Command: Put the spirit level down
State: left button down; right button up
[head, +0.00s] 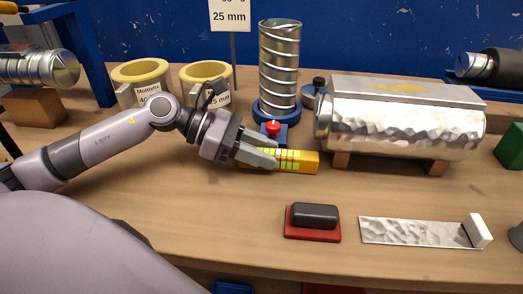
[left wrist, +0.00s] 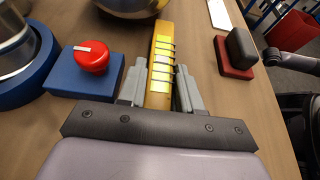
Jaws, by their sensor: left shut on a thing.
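The spirit level (head: 300,161) is a yellow-orange bar with bright yellow-green stripes. My left gripper (head: 268,157) is shut on one end of it in the head view, and the free end points right. In the left wrist view the spirit level (left wrist: 161,62) runs away from me between the two grey fingers of the left gripper (left wrist: 159,88). I cannot tell whether its underside touches the bench. My right gripper does not show clearly in either view.
A red button on a blue box (head: 272,130) stands just behind the gripper. A large silver duct (head: 405,125) rests on wooden blocks behind right. A black-and-red block (head: 313,222) and a metal strip (head: 415,232) lie in front. The bench front left of the block is clear.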

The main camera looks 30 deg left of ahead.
pick_arm(q)
jog(key=c, duration=0.8)
grip_release()
jog(key=shift+r+p, duration=0.2)
jog(key=shift+p, duration=0.2)
jog(key=shift+s+a+f, duration=0.1)
jog(key=shift+a, duration=0.2)
jog(key=shift+b+v, duration=0.9)
jog(key=shift+v, duration=2.55)
